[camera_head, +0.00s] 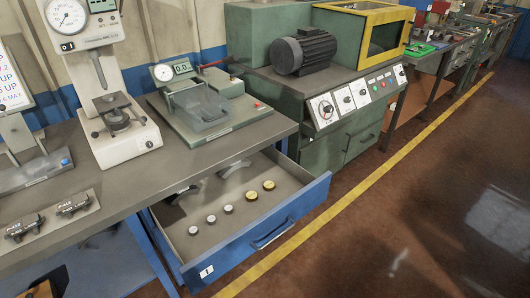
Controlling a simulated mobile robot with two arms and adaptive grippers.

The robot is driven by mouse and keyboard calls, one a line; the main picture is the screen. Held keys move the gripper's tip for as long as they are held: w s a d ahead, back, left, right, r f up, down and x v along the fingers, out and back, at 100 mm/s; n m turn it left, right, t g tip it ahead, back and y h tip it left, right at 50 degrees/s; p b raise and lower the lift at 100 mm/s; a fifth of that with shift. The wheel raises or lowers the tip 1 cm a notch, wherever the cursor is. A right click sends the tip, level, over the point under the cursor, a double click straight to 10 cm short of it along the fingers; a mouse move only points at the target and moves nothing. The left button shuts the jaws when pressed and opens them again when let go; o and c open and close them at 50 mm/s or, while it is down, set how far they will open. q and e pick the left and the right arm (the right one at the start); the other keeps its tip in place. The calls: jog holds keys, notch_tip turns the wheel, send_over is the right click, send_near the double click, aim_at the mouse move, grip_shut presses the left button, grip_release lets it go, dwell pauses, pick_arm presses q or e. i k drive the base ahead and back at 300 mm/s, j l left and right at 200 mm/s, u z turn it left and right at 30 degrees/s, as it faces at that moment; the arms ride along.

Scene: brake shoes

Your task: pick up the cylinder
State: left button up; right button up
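Several small short cylinders stand in a row in an open blue drawer (292,214). Two have yellow sides, one at the right end of the row (268,185) and one beside it (251,196). The others are smaller, with pale tops: one in the middle (228,209), one left of it (211,219) and one at the left end (193,230). All look upright and apart from one another. The frame does not show which cylinder is meant. Neither of my grippers is in view.
Curved shoe-like parts lie at the drawer's back (235,167), partly shaded by the workbench (180,152). A gauge fixture with a clear box (200,108) and a dial tester (122,135) stand on the bench. The floor (400,210) right of the drawer is clear.

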aim_at(229, 210)
jog(key=i+j+u, duration=0.1)
jog(key=i, duration=0.3)
jog(key=i+j+u, duration=0.1)
jog(key=i+j, duration=0.2)
jog(key=i, duration=0.15)
